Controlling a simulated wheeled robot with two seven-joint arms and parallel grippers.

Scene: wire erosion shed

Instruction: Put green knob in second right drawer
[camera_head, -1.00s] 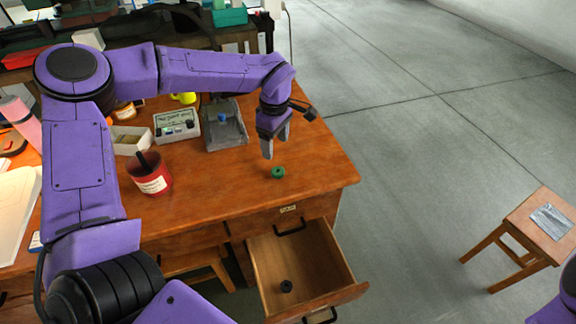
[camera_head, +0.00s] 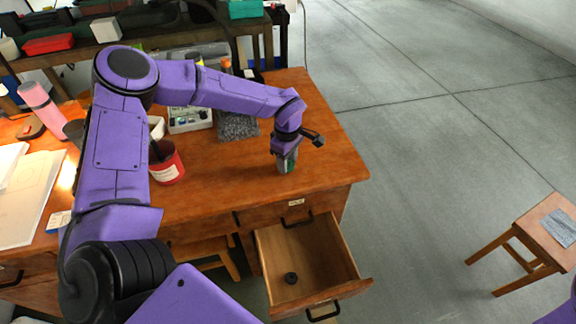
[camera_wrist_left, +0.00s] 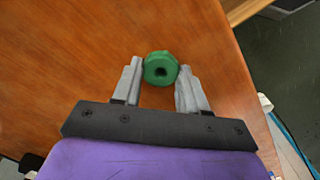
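The green knob (camera_wrist_left: 161,69) is a round piece with a dark hole, lying on the wooden desk top. In the head view the knob (camera_head: 284,169) is mostly hidden behind the fingers. My left gripper (camera_wrist_left: 157,84) is open, with one finger on each side of the knob near the fingertips; in the head view it (camera_head: 287,162) points down at the desk. The second right drawer (camera_head: 345,262) is pulled open below the desk top and holds a small dark round piece (camera_head: 291,278). My right gripper is out of view.
A closed drawer (camera_head: 270,216) sits above the open one. A wooden stool (camera_head: 530,235) stands at right on clear floor.

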